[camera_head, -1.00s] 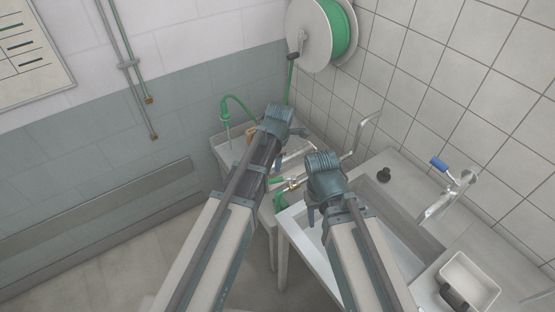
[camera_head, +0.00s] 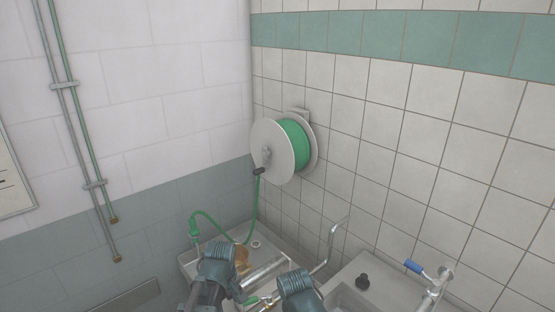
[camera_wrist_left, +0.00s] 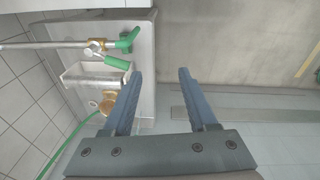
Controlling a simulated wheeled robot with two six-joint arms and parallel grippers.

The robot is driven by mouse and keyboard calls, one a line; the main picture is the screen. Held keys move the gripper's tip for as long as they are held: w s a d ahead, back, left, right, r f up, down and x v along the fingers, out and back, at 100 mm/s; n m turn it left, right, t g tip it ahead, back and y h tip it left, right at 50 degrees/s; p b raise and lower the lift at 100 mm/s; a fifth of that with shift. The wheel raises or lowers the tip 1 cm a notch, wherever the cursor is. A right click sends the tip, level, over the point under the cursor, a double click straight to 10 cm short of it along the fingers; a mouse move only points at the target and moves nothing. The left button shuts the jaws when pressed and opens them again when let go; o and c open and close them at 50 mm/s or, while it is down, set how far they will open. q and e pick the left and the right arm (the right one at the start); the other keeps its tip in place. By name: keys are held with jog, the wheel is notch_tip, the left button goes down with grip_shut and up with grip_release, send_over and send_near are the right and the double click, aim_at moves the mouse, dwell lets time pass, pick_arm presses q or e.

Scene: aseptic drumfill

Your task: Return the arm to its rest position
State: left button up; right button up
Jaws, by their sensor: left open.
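My left arm's wrist (camera_head: 215,268) shows at the bottom of the head view, in front of the small basin; its fingertips are hidden there. In the left wrist view my left gripper (camera_wrist_left: 160,75) is open, with nothing between its two blue-grey fingers. Its left finger overlaps the edge of the white basin top. My right arm's wrist (camera_head: 298,290) shows at the bottom edge of the head view, to the right of the left one. Its fingers are hidden, so its opening does not show.
A hose reel (camera_head: 284,148) with green hose hangs on the tiled wall. Its hose runs down to the small basin (camera_head: 190,262). In the left wrist view, a green-handled valve (camera_wrist_left: 124,42) sits left of the fingers.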

pick_arm(q)
jog(key=s+a+m, duration=0.2)
jog(key=s+m, duration=0.4)
jog(key=m, duration=0.4)
jog(key=s+d+f+m+g+b, duration=0.1)
jog(key=s+d+f+m+b, duration=0.2)
jog(key=d, duration=0.7)
jog(key=s, duration=0.2)
jog(key=shift+s+d+f+g+y, duration=0.2)
jog(key=shift+s+g+y, duration=0.1)
jog(key=shift+s+y, duration=0.1)
pick_arm(e)
notch_tip(320, 180, down, 3)
jog(key=shift+f, duration=0.2)
pick_arm(q)
jog(key=shift+s, duration=0.1)
